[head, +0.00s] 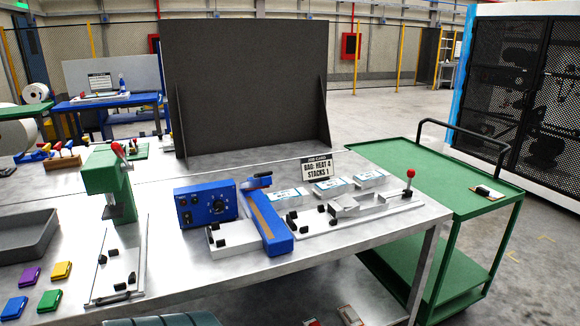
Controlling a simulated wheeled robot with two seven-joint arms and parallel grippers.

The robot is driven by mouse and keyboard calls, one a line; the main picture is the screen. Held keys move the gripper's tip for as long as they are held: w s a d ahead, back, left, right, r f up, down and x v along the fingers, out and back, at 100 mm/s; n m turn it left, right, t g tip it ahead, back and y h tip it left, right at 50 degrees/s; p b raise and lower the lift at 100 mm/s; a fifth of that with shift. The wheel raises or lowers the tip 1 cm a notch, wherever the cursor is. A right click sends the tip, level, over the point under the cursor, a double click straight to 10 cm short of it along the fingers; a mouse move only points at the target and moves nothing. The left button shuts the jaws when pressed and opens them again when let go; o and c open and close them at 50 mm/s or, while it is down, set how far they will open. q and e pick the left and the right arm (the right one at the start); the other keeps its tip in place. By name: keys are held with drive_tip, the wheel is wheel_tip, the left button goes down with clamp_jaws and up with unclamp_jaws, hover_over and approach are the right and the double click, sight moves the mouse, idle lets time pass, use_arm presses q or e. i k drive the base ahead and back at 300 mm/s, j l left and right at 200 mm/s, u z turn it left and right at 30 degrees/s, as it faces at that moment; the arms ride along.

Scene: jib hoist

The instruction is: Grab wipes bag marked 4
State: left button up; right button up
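Three flat white packs with blue edges lie in a row on the metal workbench: a left pack (286,197), a middle pack (328,187) and a right pack (368,178). They look like the wipes bags, but their markings are too small to read. A small sign (317,168) behind them reads "BAG: HEAT 4 STACKS 1". Neither of my grippers is in view.
In front of the packs are a blue sealer (265,220) and a metal fixture (360,208) with a red-knobbed lever. A green press (110,185), grey tray (22,234) and coloured packets (46,300) are left. A green cart (440,180) stands right.

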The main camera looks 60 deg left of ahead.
sight(370, 179)
drive_tip(key=j+u, duration=0.1)
drive_tip(key=u, duration=1.65)
drive_tip(key=i+l+u, duration=0.15)
drive_tip(key=i+l, duration=0.25)
drive_tip(key=i+l+u, duration=0.15)
drive_tip(key=i+l, duration=0.2)
drive_tip(key=l, duration=0.15)
drive_tip(key=i+l+u, duration=0.2)
drive_tip(key=i+l, duration=0.15)
drive_tip(key=l, duration=0.15)
